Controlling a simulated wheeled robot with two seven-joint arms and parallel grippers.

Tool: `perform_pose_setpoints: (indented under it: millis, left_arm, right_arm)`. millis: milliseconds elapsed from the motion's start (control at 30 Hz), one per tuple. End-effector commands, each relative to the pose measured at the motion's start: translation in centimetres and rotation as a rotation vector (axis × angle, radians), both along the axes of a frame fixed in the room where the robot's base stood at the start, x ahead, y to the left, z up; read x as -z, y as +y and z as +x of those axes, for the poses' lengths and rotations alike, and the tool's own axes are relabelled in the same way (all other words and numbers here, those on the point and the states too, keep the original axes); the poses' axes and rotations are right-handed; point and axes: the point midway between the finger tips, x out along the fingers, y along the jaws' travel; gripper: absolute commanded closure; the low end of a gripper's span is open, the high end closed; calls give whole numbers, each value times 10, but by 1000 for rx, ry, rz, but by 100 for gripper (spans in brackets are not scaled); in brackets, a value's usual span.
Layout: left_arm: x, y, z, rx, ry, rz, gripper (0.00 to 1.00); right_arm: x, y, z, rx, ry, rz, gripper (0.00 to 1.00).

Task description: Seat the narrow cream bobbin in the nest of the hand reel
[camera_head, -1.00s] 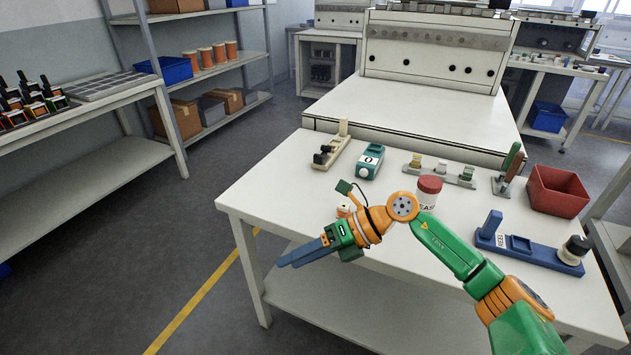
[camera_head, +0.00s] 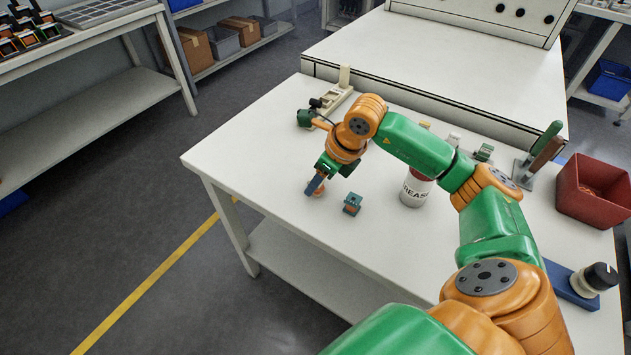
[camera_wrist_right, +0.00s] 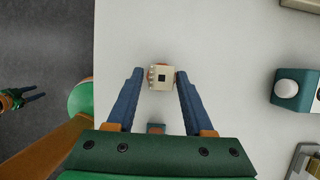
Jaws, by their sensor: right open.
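The narrow cream bobbin (camera_wrist_right: 161,78), with a dark square hole on top and copper-orange at its sides, stands on the white table. It lies between the fingertips of my right gripper (camera_wrist_right: 159,75), which is open with a gap visible on both sides. In the head view my right gripper (camera_head: 314,187) is low over the table's left part, with a bit of orange showing by the tips. My left gripper (camera_wrist_right: 22,98) appears small, over the floor.
A small teal-and-orange block (camera_head: 352,204) stands close by the right gripper. A red bin (camera_head: 594,192) and an upright holder (camera_head: 533,158) stand at the right. A teal box with a white button (camera_wrist_right: 298,88) is nearby.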

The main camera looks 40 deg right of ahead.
Motion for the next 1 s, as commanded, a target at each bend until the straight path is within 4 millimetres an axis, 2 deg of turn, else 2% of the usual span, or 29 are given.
perform_pose_setpoints:
  millis: [233, 400, 433, 767, 867, 967, 1000]
  left_arm:
    - [0, -1, 0, -1, 0, -1, 50]
    - [0, -2, 0, -2, 0, -3, 50]
    - [0, -2, 0, -2, 0, -3, 50]
    - [1, -3, 0, -1, 0, -5, 50]
    - [4, -3, 0, -1, 0, -5, 50]
    - [7, -3, 0, -1, 0, -5, 50]
    - [6, -3, 0, -1, 0, -5, 50]
  right_arm:
    - [4, 1, 2, -1, -1, -1, 48]
    - [4, 1, 2, -1, -1, 0, 94]
    - [4, 1, 2, -1, -1, 0, 100]
    - [1, 1, 2, -1, -2, 0, 100]
    - [-9, 1, 2, -1, -4, 0, 100]
    - [-32, 3, 2, -3, -9, 1, 100]
    - [-42, 12, -2, -8, -9, 1, 100]
